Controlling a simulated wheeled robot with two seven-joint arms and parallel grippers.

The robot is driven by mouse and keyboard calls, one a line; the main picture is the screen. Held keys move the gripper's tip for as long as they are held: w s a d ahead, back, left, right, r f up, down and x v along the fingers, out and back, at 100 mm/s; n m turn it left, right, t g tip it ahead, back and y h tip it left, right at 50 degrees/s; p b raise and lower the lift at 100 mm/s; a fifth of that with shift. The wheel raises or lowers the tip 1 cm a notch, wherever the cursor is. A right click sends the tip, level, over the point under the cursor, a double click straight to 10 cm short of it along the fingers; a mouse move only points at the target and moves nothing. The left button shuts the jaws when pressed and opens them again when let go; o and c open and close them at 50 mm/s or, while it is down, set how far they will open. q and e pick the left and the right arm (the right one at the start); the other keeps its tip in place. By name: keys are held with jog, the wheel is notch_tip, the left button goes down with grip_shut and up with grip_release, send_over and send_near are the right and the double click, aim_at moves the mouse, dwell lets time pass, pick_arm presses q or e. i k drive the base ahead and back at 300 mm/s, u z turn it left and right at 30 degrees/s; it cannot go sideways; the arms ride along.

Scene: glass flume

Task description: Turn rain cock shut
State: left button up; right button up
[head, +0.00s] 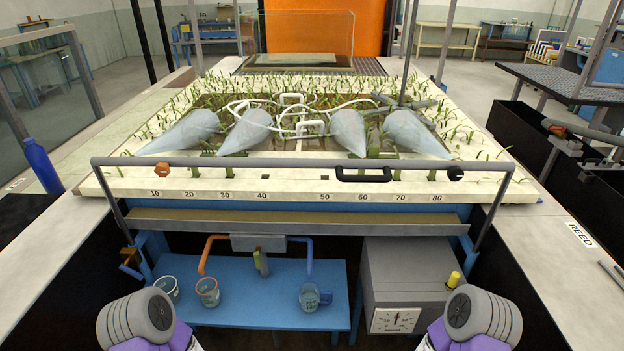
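No part is labelled as the rain cock, and I cannot tell which fitting it is. A small brass-coloured fitting (130,262) sits at the lower left, and a yellow-green handle (262,264) hangs under the grey pipe box (258,242). Only grey and purple links of my arms show at the bottom corners. Neither gripper is in view.
The planted tank (300,188) carries several pale cones and white hoses, with a grey rail (250,162) across its front. A blue bench (250,305) below holds several glass beakers. The grey cabinet (412,285) has a dial. A blue bottle (41,165) stands left.

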aim_at(124, 267)
jog(key=u, duration=1.35)
jog(key=k, duration=0.15)
jog(key=u, duration=0.6)
jog(key=i, duration=0.45)
jog(key=z, duration=0.15)
